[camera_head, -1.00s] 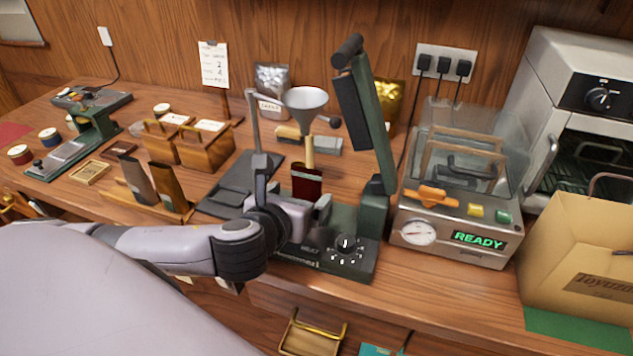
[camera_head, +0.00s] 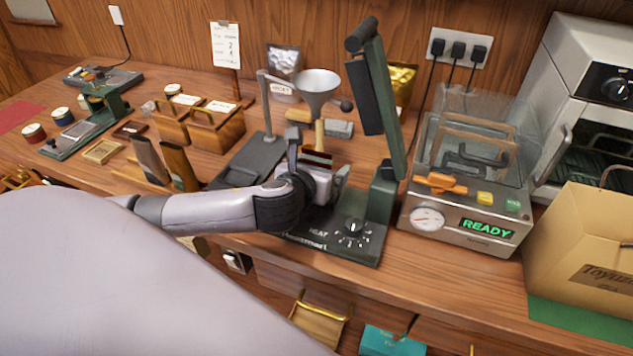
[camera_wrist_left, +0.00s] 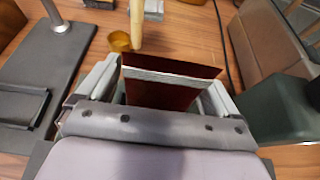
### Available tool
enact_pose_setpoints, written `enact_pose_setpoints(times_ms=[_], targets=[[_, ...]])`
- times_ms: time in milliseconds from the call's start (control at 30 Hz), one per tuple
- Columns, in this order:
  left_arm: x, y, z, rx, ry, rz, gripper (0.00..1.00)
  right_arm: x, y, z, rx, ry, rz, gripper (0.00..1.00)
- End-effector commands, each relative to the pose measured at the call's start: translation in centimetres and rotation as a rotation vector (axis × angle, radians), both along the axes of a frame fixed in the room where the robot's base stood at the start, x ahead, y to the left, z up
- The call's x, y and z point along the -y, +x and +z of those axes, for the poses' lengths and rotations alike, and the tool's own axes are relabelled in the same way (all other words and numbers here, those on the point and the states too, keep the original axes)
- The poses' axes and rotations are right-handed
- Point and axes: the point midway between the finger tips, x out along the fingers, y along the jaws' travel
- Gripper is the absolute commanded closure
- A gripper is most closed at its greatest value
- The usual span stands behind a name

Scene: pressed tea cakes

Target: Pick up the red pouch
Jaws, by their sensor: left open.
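The red pouch (camera_head: 317,155) is dark red with a pale band near its top edge. It stands at the heat sealer (camera_head: 352,232), below the funnel (camera_head: 318,88), and is largely hidden behind my left gripper (camera_head: 320,183) in the head view. In the left wrist view the pouch (camera_wrist_left: 165,94) is upright between the two fingers of my left gripper (camera_wrist_left: 158,98). The fingers are open on either side of it, and gaps show beside the pouch. Its lower part is hidden by the gripper body. My right gripper is not in view.
The sealer's raised green arm (camera_head: 378,95) stands just right of the gripper. A dark scale (camera_head: 247,160) and wooden boxes (camera_head: 217,128) lie to the left. A vacuum machine (camera_head: 465,225) reading READY and a paper bag (camera_head: 585,245) stand to the right.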

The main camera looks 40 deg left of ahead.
Motion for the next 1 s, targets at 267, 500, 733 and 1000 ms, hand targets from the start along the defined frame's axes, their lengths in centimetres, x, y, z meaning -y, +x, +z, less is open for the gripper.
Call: enact_pose_setpoints(times_ms=[267, 500, 733, 1000], targets=[[0.0, 0.0, 0.0, 0.0, 0.0, 0.0, 0.52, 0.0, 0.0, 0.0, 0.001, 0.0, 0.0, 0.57], [0.0, 0.0, 0.0, 0.0, -0.001, 0.0, 0.66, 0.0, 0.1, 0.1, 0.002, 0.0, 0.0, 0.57], [-0.1, 0.0, 0.1, 0.001, 0.001, 0.001, 0.66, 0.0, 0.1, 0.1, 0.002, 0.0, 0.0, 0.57], [-0.8, 0.5, 1.1, 0.003, 0.0, 0.004, 0.66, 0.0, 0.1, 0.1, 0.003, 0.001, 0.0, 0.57]])
